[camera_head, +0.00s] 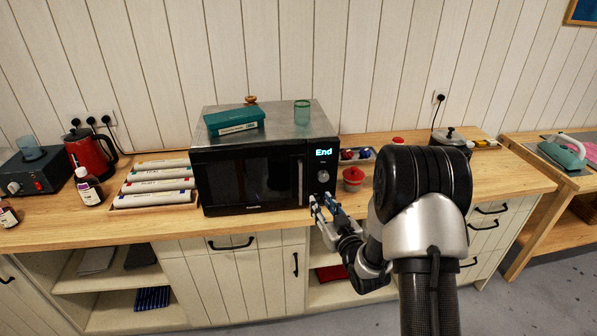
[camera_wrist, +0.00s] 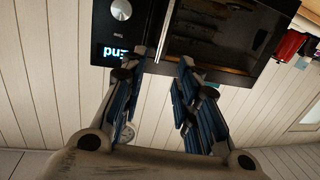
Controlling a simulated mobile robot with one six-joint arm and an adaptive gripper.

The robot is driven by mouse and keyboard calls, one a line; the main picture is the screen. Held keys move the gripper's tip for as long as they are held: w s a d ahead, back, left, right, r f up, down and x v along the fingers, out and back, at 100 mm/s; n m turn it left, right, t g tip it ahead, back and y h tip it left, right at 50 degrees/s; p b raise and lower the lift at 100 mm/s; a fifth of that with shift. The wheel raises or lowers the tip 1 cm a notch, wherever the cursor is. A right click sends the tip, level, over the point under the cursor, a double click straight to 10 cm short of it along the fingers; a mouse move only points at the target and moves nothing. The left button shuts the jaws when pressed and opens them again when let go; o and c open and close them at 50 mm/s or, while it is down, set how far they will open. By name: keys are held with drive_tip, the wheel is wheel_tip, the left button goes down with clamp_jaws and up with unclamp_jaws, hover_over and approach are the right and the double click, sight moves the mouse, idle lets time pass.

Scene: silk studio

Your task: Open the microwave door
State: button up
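The black microwave (camera_head: 245,172) stands on the wooden counter, its dark door (camera_head: 245,180) shut and its display reading "End". The door's upright silver handle (camera_head: 300,182) is right of the window, beside the control panel. It also shows in the wrist view as a pale bar (camera_wrist: 164,32). My gripper (camera_head: 322,203) is just in front of the microwave's lower right, a little right of the handle in the head view. In the wrist view its two fingers (camera_wrist: 164,62) are apart and empty, with the handle beyond and between the tips. I cannot tell the remaining distance.
A teal box (camera_head: 234,118) and a green glass (camera_head: 302,112) sit on the microwave. Rolled fabrics (camera_head: 155,184) lie left of it, near a red kettle (camera_head: 90,155). A red pot (camera_head: 352,178) stands to its right. Space in front of the door is mostly free.

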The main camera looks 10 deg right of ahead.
sight(301, 176)
drive_tip(key=shift+t, duration=0.3)
drive_tip(key=w+a, duration=0.1)
drive_tip(key=w, duration=0.4)
drive_tip(key=w+a+b, duration=0.1)
drive_tip(key=w, duration=0.5)
drive_tip(key=w+a+f, duration=0.1)
drive_tip(key=w, duration=0.5)
drive_tip(key=shift+a+b, duration=0.3)
drive_tip(key=shift+a, duration=0.05)
drive_tip(key=shift+c, duration=0.4)
drive_tip(key=shift+s, duration=0.1)
clamp_jaws()
